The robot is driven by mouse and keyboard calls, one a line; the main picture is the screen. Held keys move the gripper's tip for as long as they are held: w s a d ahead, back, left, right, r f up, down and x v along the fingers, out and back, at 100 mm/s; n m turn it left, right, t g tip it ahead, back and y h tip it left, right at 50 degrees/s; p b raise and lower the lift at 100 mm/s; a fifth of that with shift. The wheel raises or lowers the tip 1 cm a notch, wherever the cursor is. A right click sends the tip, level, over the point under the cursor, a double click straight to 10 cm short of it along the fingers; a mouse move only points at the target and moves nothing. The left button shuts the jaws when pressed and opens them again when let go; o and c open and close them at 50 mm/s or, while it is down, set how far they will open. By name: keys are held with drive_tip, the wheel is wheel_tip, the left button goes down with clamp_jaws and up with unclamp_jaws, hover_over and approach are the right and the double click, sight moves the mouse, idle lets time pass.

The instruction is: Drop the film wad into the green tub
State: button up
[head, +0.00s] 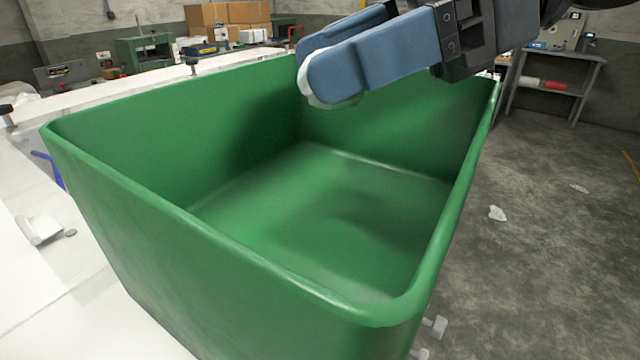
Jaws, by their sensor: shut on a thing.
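The green tub (200,250) fills the middle of the head view. Its rim is wide open and its visible floor looks empty. My gripper (325,80) has blue fingers and hangs over the tub's far part, above the opening. It is shut on the film wad (330,103), a whitish piece that shows only as a thin edge below and beside the fingertips. Most of the wad is hidden by the fingers. The wad is apart from the tub floor.
A white surface (30,285) lies left of the tub, with a small pale scrap (38,229) on it. Concrete floor (545,230) at the right holds a few white scraps (497,213). A shelf (555,85) stands at the back right, and cardboard boxes (215,18) at the back.

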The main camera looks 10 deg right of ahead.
drive_tip(key=o, duration=1.1)
drive_tip(key=shift+d, duration=0.1)
drive_tip(key=b+v, duration=0.2)
drive_tip(key=v, duration=0.5)
drive_tip(key=shift+d+r, duration=0.25)
